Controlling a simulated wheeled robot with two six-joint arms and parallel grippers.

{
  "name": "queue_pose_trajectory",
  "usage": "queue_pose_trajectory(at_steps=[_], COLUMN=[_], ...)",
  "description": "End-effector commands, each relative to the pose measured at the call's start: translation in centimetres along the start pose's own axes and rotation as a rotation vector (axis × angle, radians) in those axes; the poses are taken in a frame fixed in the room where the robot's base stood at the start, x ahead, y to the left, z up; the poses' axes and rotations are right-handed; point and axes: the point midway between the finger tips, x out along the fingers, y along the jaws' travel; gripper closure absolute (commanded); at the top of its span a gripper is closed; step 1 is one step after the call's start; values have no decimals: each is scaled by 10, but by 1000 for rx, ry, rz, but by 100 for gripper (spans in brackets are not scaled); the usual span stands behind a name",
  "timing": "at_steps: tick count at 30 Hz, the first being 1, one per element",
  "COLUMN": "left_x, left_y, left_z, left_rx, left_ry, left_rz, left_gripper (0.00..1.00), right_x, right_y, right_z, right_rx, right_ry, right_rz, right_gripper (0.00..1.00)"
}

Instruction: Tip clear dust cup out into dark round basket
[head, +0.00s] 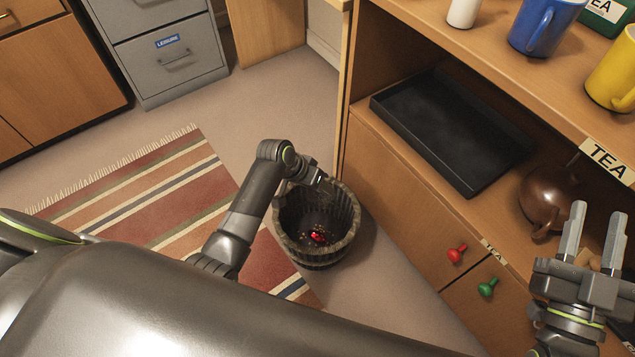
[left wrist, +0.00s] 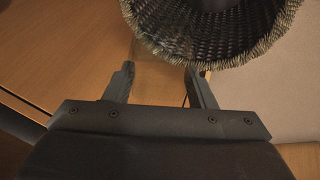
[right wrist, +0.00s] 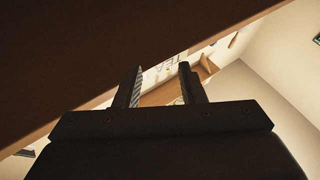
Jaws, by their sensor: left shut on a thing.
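The dark round basket (head: 343,248) stands on the floor beside the cabinet, its open top facing up. A small bright red patch (head: 318,237) and scattered specks show inside it. My left gripper (head: 324,184) is at the basket's far rim, mostly hidden by its own arm. In the left wrist view it is shut on the clear dust cup (left wrist: 160,82), a faint see-through shape between the fingers, close to the basket's rim (left wrist: 200,62). The cup's contents and exact tilt cannot be made out. My right gripper (head: 592,240) is open and empty in front of the shelf.
The wooden cabinet (head: 400,215) rises right of the basket, with red (head: 457,254) and green (head: 487,288) knobs. Its shelf holds a black tray (head: 450,130) and a brown teapot (head: 548,195). A striped rug (head: 165,200) lies left. Floor behind the basket is clear.

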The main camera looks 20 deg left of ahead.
Motion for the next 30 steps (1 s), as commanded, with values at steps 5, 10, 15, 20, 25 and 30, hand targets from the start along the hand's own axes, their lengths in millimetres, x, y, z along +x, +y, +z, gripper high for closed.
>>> queue_pose_trajectory(at_steps=[5, 10, 15, 20, 25, 30], left_x=[-1, -1, -1, -1, -1, -1], left_y=[1, 1, 1, 1, 0, 1], left_z=[-1, 0, -1, 0, 0, 0], left_rx=[12, 23, 36, 46, 59, 73], left_ry=[1, 0, 0, 0, 0, 0], left_rz=[-27, -57, -85, -113, -145, -174], left_gripper=[72, 72, 72, 72, 72, 72], right_x=[-4, -13, -25, -39, -57, -77], right_y=[1, 0, -1, -3, -7, -11], right_z=[25, 50, 73, 93, 111, 127], right_rx=[24, 48, 71, 92, 115, 138], right_ry=[-153, -297, -442, -570, -706, -842], right_rz=[2, 1, -3, -9, -17, -28], right_gripper=[64, 64, 64, 64, 64, 64])
